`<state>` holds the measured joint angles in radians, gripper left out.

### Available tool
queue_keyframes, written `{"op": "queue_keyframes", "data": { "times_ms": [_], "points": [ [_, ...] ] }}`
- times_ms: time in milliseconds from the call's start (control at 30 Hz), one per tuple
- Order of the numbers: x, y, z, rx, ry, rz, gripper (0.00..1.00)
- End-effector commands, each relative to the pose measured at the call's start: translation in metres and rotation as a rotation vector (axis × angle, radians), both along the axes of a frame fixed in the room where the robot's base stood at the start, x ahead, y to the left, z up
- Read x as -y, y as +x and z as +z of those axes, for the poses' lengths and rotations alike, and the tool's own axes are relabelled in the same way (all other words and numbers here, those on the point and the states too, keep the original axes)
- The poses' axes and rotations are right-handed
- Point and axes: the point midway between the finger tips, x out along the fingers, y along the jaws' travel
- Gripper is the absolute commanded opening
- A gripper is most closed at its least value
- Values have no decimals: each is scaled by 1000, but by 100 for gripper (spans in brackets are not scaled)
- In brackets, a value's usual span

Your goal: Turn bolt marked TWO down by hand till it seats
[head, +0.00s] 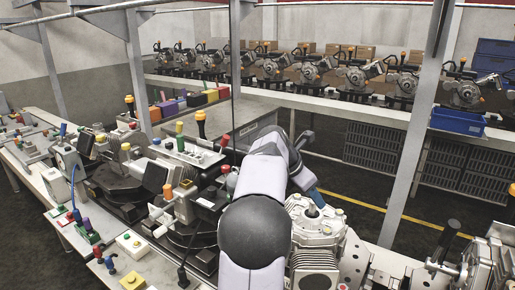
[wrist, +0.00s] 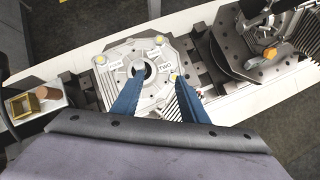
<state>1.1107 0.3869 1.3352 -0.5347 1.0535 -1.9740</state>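The pale metal housing (wrist: 146,92) lies in the middle of the wrist view, with a round dark bore and several yellow-headed bolts around its face. A label reading TWO (wrist: 166,66) sits on its right side. The yellow bolt head (wrist: 173,77) just below that label is bolt TWO, close to the right fingertip. My gripper (wrist: 159,78) has two blue fingers spread wide over the housing, with nothing seen between their tips. In the head view the housing (head: 322,232) is at lower right, and my gripper (head: 315,196) is above it, partly hidden by my arm. How deep the bolt sits cannot be told.
A dark fixture with an orange knob (wrist: 270,53) stands right of the housing. A brass-coloured box (wrist: 22,104) is at the left. In the head view, cluttered fixtures line the conveyor (head: 60,205) at left, and a grey post (head: 407,150) stands right of my arm.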

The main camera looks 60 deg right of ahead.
Motion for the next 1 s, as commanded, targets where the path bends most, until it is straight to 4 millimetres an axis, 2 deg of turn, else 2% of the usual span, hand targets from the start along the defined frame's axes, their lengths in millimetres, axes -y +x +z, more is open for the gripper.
{"op": "queue_keyframes", "data": {
  "times_ms": [467, 1000],
  "points": [
    [-4, 63, 59, 34, -297, 75, 40],
    [-30, 133, 113, 149, -527, 208, 40]
  ]
}}
